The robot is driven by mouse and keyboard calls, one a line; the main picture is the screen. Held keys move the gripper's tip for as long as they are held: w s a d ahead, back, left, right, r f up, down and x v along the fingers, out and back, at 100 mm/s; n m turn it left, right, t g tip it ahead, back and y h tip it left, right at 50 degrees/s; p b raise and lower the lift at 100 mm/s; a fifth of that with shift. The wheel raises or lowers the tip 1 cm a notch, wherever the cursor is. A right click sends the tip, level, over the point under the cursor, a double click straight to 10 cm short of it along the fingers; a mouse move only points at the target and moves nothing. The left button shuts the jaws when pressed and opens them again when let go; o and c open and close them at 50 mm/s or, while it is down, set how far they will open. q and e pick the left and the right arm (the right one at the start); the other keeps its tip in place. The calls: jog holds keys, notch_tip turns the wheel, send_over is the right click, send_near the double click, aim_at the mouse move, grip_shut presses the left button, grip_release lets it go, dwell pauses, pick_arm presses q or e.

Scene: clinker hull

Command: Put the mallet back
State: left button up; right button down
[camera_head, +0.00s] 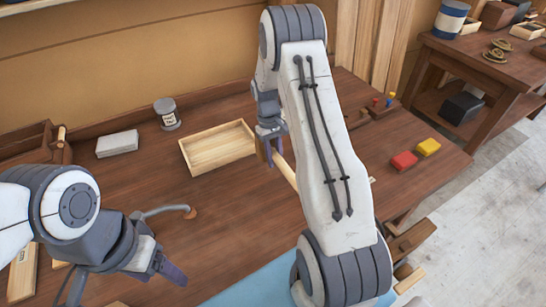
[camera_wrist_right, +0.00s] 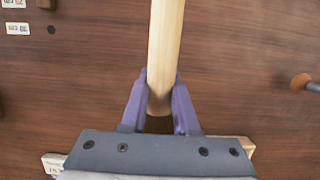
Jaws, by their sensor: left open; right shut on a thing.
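The mallet's pale wooden handle (camera_head: 284,170) is in my right gripper (camera_head: 268,137), above the bench near the tray. In the right wrist view the handle (camera_wrist_right: 166,40) runs up from between the purple fingers of my right gripper (camera_wrist_right: 160,108), which are shut on it. The mallet's head cannot be made out clearly; my right arm hides part of the mallet in the head view. My left gripper (camera_head: 168,270) is open and empty over the near left of the bench.
A hooked tool (camera_head: 165,210) lies near my left gripper. Red (camera_head: 404,160) and yellow (camera_head: 429,147) blocks are at right. Small white labels (camera_wrist_right: 17,28) sit beside dark holes.

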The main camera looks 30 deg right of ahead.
jog(key=shift+w+f+b+x, duration=0.1)
jog(key=shift+w+b+x, duration=0.2)
jog(key=shift+b+x, duration=0.8)
jog(key=shift+w+f+b+x, duration=0.1)
jog(key=shift+w+b+x, duration=0.2)
jog(key=shift+b+x, duration=0.75)
jog(key=shift+w+b+x, duration=0.3)
jog(key=shift+b+x, duration=0.3)
jog(key=shift+x, duration=0.95)
jog(key=shift+f+b, duration=0.3)
jog(key=shift+f, duration=0.15)
jog(key=c, duration=0.6)
grip_release()
jog(key=shift+s, duration=0.1)
jog(key=p+v, duration=0.2)
jog(key=s+p+v, duration=0.1)
jog(key=p+v, duration=0.1)
jog(key=v, duration=0.1)
jog(key=s+p+v, duration=0.1)
jog(key=p+v, duration=0.1)
jog(key=shift+w+r, duration=0.15)
jog(key=shift+r, duration=0.5)
jog(key=shift+f, duration=0.1)
